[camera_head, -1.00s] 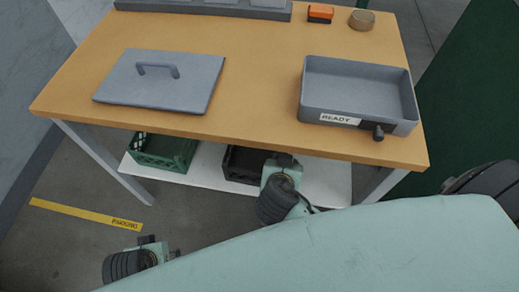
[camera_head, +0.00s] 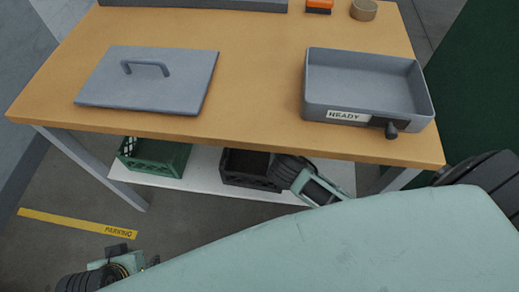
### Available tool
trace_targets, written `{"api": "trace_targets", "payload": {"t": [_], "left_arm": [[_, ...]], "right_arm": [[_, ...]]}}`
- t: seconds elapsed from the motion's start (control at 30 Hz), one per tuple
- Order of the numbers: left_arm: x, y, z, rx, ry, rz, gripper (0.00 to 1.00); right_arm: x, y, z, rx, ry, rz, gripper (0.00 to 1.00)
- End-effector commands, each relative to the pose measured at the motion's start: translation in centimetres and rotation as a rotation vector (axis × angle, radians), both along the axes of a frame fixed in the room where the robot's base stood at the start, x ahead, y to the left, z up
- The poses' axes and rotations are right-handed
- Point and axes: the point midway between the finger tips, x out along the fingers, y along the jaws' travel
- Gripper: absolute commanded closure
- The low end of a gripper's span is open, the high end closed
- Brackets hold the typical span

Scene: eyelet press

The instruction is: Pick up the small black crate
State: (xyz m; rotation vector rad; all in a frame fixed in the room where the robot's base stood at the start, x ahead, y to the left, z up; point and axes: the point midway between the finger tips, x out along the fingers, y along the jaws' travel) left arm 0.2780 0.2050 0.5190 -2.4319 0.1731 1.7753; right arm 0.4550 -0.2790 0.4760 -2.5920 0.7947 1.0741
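The small black crate (camera_head: 243,167) sits on the white lower shelf under the table, right of the green crate. Its right end is partly hidden by my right arm's dark wrist, and the tabletop edge is just above it. That arm's end (camera_head: 305,182) is in front of the crate's right side; its fingers cannot be made out, nor whether they touch the crate. My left arm's end (camera_head: 118,262) is at the bottom left, low over the floor and away from the shelf; its fingertips are too small and dark to read.
A green crate (camera_head: 154,156) stands on the white shelf (camera_head: 203,170) to the left. On the wooden table (camera_head: 255,100) are a grey lid with a handle (camera_head: 150,80), a grey tray labelled READY (camera_head: 365,83), an orange-black block (camera_head: 318,6) and a round container (camera_head: 363,9). Table legs flank the shelf.

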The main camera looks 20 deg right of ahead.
Motion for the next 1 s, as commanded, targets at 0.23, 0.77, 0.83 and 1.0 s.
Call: {"api": "trace_targets", "payload": {"t": [0.23, 0.77, 0.83, 1.0], "left_arm": [[-0.24, 0.06, 0.57, 0.000, -0.003, 0.000, 0.60], [-0.22, 0.06, 0.56, 0.000, -0.003, 0.000, 0.60], [-0.22, 0.06, 0.55, 0.000, -0.003, 0.000, 0.60], [-0.22, 0.06, 0.55, 0.000, -0.003, 0.000, 0.60]], "right_arm": [[0.53, -0.37, -0.68, 0.000, 0.001, 0.001, 0.73], [0.50, -0.33, -0.64, -0.001, 0.000, 0.001, 1.00], [0.50, -0.33, -0.64, -0.001, 0.000, 0.001, 1.00], [0.50, -0.33, -0.64, -0.001, 0.000, 0.001, 1.00]]}}
